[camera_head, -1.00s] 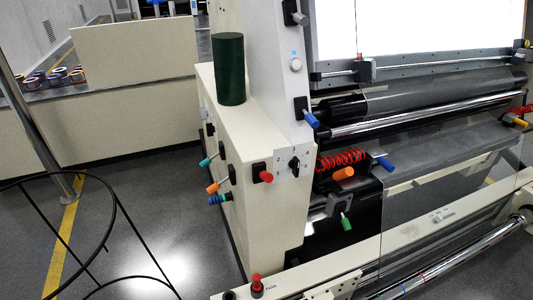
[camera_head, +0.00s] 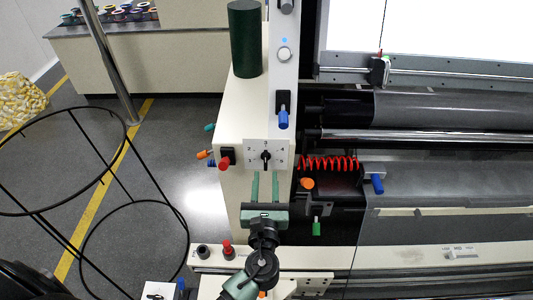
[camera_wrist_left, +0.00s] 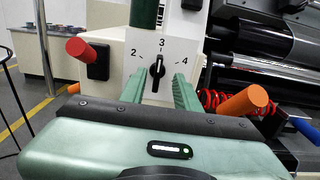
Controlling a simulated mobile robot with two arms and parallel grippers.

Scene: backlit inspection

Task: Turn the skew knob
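The skew knob (camera_head: 265,155) is a small black knob on a white numbered dial plate (camera_head: 250,147) on the cream machine housing. In the left wrist view the knob (camera_wrist_left: 157,70) points up toward 3. My left gripper (camera_head: 265,175) is open and empty, its green fingers just below the knob in the head view. In the left wrist view the open fingers (camera_wrist_left: 157,90) stand to the left and right of the knob, with visible gaps. I cannot tell how far the fingertips are from the plate. My right gripper is not in view.
A red knob (camera_head: 224,158) sits left of the dial. An orange knob (camera_head: 307,183) and a red coiled cable (camera_head: 330,163) are close on the right. A blue handle (camera_head: 283,118) is above. A black wire stand (camera_head: 75,210) occupies the left floor.

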